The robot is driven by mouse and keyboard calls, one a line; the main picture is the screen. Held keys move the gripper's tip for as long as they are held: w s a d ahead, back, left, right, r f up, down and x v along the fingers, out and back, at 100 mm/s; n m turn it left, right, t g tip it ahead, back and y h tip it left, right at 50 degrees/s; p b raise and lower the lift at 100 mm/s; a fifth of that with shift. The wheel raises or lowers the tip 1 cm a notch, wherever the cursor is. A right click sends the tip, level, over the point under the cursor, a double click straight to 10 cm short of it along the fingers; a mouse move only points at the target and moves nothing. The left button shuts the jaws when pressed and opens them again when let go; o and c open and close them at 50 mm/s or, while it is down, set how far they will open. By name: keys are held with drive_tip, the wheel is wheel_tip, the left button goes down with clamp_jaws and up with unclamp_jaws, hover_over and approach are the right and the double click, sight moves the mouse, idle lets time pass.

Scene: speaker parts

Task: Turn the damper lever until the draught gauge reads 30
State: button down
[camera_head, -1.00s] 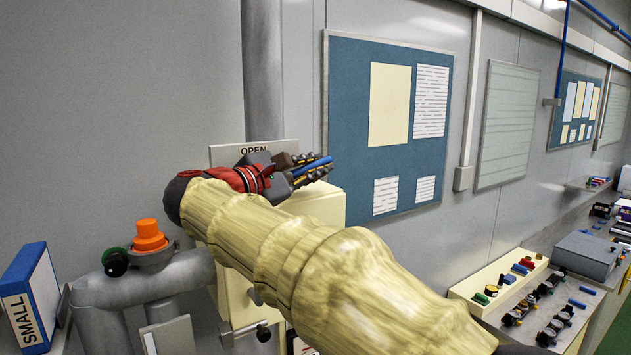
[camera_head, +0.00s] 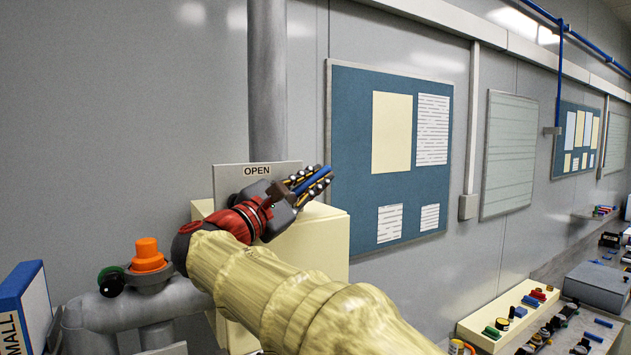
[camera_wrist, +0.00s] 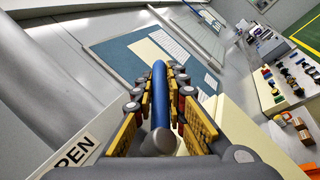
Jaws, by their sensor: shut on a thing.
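My gripper (camera_head: 314,184) is shut on a blue bar, which looks like the handle of the damper lever (camera_head: 309,181). In the wrist view the blue bar (camera_wrist: 159,95) lies lengthwise between the two yellow-padded fingers. The gripper is in front of and to the right of a grey plate marked OPEN (camera_head: 232,180), at the top of a cream cabinet (camera_head: 325,235). The lever's pivot is hidden behind my gripper and wrist. No draught gauge or reading can be made out in either view.
A grey vertical pipe (camera_head: 267,80) runs up the wall behind the plate. An orange knob (camera_head: 147,255) and a dark green handwheel (camera_head: 111,281) sit on pipework at left. A blue noticeboard (camera_head: 350,150) hangs at right. A bench with switch boxes (camera_head: 505,315) is at lower right.

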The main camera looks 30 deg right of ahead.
drive_tip(key=c, duration=1.8)
unclamp_jaws()
drive_tip(key=shift+a, duration=0.1)
drive_tip(key=v, duration=1.2)
drive_tip(key=shift+c, duration=0.2)
